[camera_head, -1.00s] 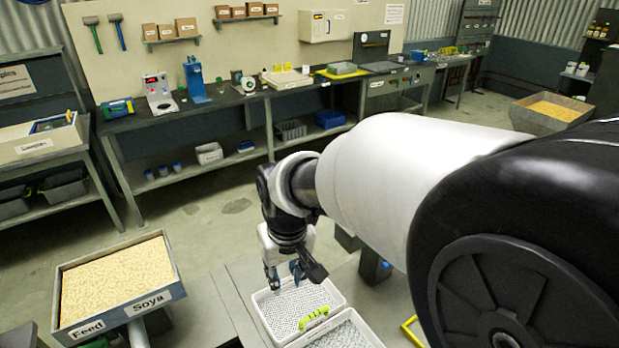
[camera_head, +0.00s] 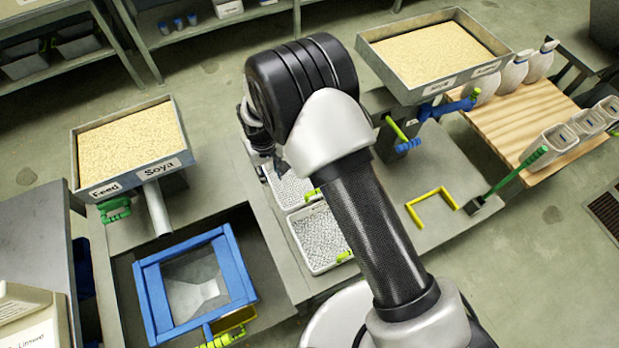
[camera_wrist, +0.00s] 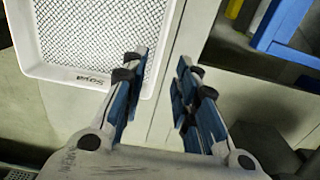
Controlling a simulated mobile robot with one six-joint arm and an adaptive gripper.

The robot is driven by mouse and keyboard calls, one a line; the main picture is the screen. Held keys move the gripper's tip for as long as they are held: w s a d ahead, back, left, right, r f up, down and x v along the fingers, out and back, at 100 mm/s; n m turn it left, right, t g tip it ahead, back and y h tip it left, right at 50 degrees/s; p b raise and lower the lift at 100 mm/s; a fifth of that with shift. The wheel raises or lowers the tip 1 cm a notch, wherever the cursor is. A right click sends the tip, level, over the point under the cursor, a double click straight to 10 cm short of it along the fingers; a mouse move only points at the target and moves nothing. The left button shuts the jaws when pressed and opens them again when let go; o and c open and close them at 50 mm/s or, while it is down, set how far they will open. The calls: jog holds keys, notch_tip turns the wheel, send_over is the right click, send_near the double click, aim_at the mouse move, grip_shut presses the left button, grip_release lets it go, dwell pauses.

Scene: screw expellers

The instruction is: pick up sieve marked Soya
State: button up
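The sieve marked Soya (camera_wrist: 95,40) is a white tray with a mesh floor, at the upper left of the wrist view. Its label is on the rim facing my gripper (camera_wrist: 162,80). My gripper is open and empty, with its blue fingers beside that rim. Whether a finger touches the rim is not clear. In the head view two white sieves lie end to end; the far one (camera_head: 288,186) is beside my gripper and appears to be this one, but its label is unreadable there. My arm partly covers both sieves, and my gripper is mostly hidden behind my wrist.
The near white sieve (camera_head: 318,238) has a green clip. A blue frame (camera_head: 150,300) sits in the bench at left. A seed hopper labelled Feed and Soya (camera_head: 160,168) stands left, another hopper (camera_head: 440,85) at upper right. A yellow bracket (camera_head: 415,215) lies on the right bench.

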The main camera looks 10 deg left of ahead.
aim_at(273, 190)
notch_tip(273, 190, down, 7)
jog(key=shift+r+b, duration=0.1)
jog(key=shift+b, duration=0.55)
jog(key=shift+w+a+f+b, duration=0.1)
jog(key=shift+f+b, duration=0.2)
jog(key=shift+f, duration=0.6)
jog(key=shift+s+a+f+b, duration=0.1)
jog(key=shift+f+b, duration=0.15)
jog(key=shift+f, duration=0.6)
jog(key=shift+w+a+f+b, duration=0.1)
jog(key=shift+f+b, duration=0.2)
jog(key=shift+f, duration=0.6)
jog(key=shift+c, duration=0.3)
grip_shut()
